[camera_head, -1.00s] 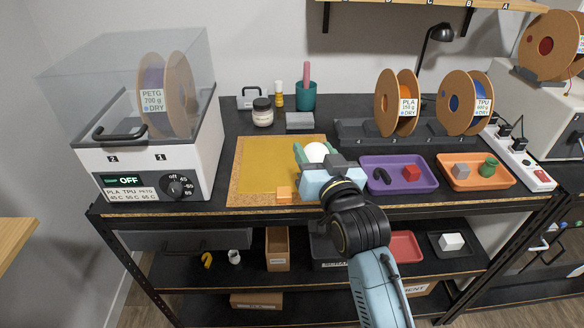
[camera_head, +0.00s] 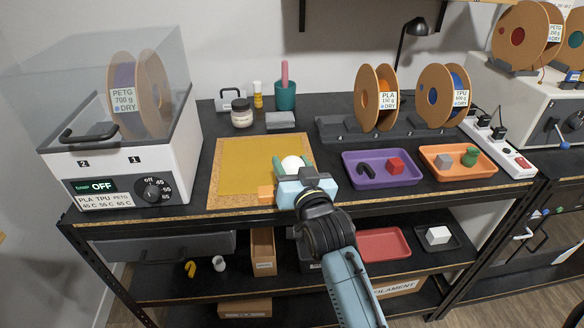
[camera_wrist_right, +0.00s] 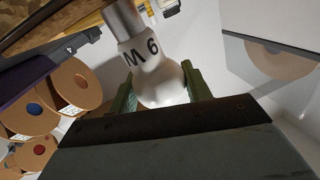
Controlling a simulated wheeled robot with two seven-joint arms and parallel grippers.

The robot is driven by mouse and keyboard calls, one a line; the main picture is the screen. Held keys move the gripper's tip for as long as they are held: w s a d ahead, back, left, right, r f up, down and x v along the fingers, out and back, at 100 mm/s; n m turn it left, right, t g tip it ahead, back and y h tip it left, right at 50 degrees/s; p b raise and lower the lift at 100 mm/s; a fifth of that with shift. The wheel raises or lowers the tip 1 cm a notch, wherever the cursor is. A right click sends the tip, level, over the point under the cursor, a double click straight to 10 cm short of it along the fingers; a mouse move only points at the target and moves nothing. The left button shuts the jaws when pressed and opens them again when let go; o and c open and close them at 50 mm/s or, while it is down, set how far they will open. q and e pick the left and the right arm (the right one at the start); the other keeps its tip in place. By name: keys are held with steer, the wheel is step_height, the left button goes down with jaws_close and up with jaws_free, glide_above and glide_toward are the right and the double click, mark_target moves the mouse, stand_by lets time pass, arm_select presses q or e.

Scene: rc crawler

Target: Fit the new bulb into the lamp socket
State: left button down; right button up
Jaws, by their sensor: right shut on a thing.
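My right gripper (camera_head: 293,170) is shut on a white bulb (camera_head: 293,163) and holds it near the right edge of the yellow mat. In the right wrist view the bulb (camera_wrist_right: 160,82) sits between the green fingers, marked "M 6", with its grey cap pointing away from the gripper. A black desk lamp (camera_head: 414,28) stands at the back of the bench behind the spools, well apart from the bulb. Its socket cannot be made out. My left gripper is not in view.
Spools (camera_head: 377,97) on a dark rack (camera_head: 335,130) stand in front of the lamp. A purple tray (camera_head: 404,176) and an orange tray (camera_head: 480,172) lie right of the gripper. A clear-lidded dryer (camera_head: 130,160) stands left. The yellow mat (camera_head: 250,155) is mostly clear.

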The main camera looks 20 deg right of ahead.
steer(key=o, duration=1)
steer(key=shift+f, duration=0.15)
steer(key=shift+o, duration=0.2)
steer(key=shift+s, duration=0.2)
steer(key=s+a, duration=0.1)
steer(key=s, duration=1)
steer(key=shift+s+p, duration=0.3)
